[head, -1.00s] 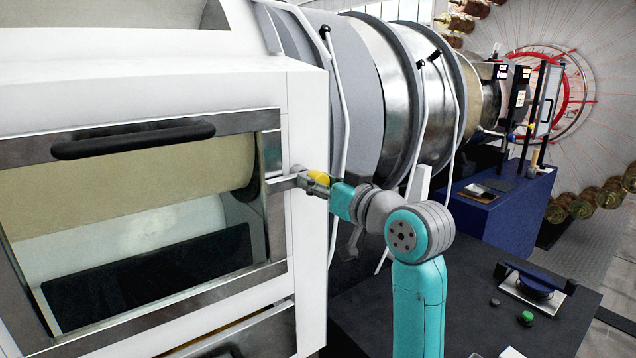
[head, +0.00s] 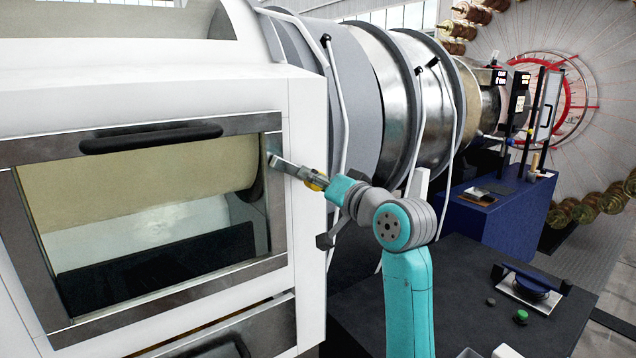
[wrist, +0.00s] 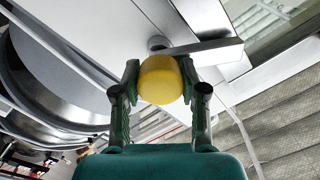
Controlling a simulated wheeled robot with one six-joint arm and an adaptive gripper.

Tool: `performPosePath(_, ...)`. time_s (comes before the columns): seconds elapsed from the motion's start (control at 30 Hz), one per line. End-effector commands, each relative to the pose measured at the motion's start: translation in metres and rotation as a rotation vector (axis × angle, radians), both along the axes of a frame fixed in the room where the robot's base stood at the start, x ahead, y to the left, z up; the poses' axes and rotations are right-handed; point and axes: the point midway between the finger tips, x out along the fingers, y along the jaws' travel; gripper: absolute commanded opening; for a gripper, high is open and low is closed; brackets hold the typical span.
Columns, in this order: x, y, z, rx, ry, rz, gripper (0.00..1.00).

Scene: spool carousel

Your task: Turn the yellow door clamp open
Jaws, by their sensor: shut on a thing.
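The yellow door clamp (wrist: 160,80) sits between the two fingers of my gripper (wrist: 160,88) in the wrist view, with both fingers against its sides. A flat metal bar (wrist: 205,46) of the clamp reaches over the door frame. In the head view my gripper (head: 318,184) is at the right edge of the door (head: 279,215), and the clamp's metal bar (head: 290,168) points up and left across the frame edge. Only a little yellow shows there, as my gripper hides the rest.
The door has a black bar handle (head: 150,138) along its top and a window. Large metal drums (head: 385,95) and white pipes stand behind my arm. A dark table (head: 470,290) with a green button (head: 521,316) lies at the lower right.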

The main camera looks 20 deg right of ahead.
Motion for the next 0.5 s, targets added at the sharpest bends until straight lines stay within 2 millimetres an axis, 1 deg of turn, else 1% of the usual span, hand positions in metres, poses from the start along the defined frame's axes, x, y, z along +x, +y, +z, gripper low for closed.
performPosePath(0.5, 0.0001, -0.0001, -0.0008, 0.464, 0.151, 0.000, 0.00)
